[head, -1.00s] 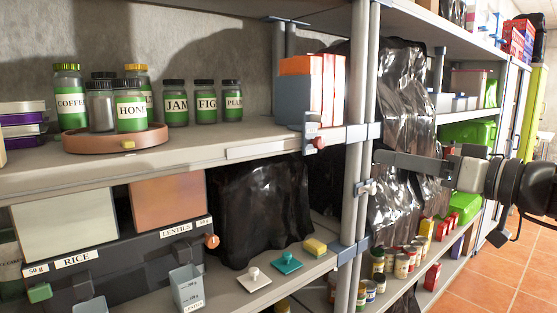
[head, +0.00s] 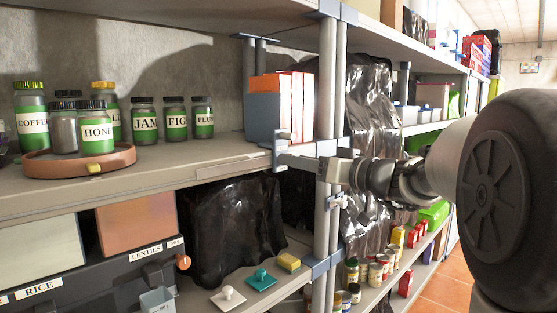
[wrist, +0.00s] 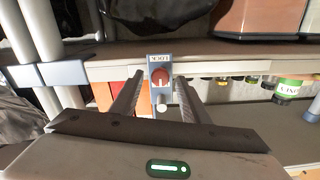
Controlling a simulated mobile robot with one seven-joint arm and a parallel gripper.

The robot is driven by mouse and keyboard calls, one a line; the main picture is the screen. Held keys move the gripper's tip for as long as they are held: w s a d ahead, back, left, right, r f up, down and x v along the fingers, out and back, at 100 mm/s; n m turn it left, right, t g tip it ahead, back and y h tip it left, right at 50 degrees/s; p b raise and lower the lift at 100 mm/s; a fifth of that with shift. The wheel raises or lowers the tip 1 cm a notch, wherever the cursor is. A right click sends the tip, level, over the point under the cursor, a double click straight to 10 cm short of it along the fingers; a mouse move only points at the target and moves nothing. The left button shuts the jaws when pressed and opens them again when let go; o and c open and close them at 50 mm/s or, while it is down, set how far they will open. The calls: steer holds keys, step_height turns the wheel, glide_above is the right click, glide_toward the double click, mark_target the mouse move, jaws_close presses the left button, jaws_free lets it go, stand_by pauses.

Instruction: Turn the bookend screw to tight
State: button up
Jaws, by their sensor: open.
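The bookend is a grey-blue clamp (head: 283,137) at the front edge of the upper shelf, beside orange and red upright books. In the wrist view its plate (wrist: 160,58) carries a label that reads LOCK upside down. The round red screw knob (wrist: 159,76) with a pale pointer mark sits on that plate. My gripper (head: 284,160) is open at the bookend; in the wrist view its two fingers (wrist: 158,80) stand on either side of the knob, with gaps showing. A pale peg shows below the knob. The knob is hidden in the head view.
A grey shelf post (head: 327,140) with clamps stands right beside the bookend. Labelled jars (head: 145,120) and a round brown tray (head: 40,163) stand on the shelf to the left. Black plastic sheeting (head: 235,225) hangs below.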

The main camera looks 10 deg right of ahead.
steer(key=shift+w+a, duration=0.25)
steer(key=shift+w, duration=0.05)
steer(key=c, duration=1.1)
steer(key=shift+o, duration=0.2)
steer(key=shift+f, duration=0.1)
